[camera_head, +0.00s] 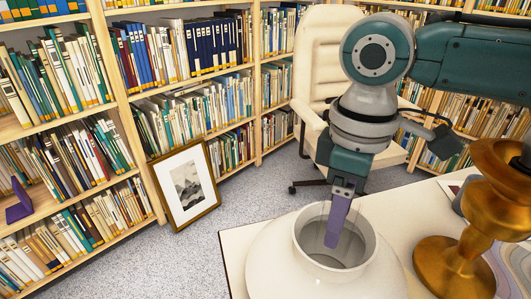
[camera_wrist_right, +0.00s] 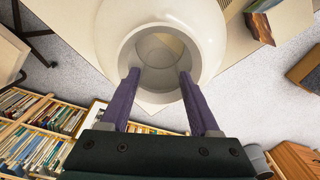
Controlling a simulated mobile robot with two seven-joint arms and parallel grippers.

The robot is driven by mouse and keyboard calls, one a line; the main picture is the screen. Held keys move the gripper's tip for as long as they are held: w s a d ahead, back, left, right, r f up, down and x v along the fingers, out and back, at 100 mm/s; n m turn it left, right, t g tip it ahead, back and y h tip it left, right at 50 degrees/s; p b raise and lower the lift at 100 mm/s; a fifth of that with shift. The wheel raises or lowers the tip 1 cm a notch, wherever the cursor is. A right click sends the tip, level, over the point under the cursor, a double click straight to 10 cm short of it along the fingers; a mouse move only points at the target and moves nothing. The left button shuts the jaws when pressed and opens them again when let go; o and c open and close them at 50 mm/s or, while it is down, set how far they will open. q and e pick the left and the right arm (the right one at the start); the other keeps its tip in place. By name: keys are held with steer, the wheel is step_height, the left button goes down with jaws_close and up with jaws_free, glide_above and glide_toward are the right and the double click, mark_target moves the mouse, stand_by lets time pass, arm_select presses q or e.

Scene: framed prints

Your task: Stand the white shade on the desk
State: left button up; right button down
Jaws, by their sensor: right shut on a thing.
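The white shade (camera_head: 270,265) is a round, glossy body with a wide open neck, seen from above at the near left of the desk (camera_head: 395,205). It also shows at the top of the right wrist view (camera_wrist_right: 205,35). My right gripper (camera_head: 332,240) reaches down to the neck, its purple fingers at the opening. In the right wrist view its fingers (camera_wrist_right: 158,75) are spread to either side of the opening and shut on the shade. I cannot tell whether the shade touches the desk; its underside is hidden. My left gripper is out of view.
A gold turned-shape object (camera_head: 450,260) stands on the desk to the right of the shade. A cream office chair (camera_head: 325,60) is behind the desk. A framed print (camera_head: 185,187) leans on the bookshelves at the left. Grey carpet lies between.

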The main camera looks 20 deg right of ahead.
steer(key=shift+c, duration=0.6)
jaws_free()
steer(key=shift+f, duration=0.15)
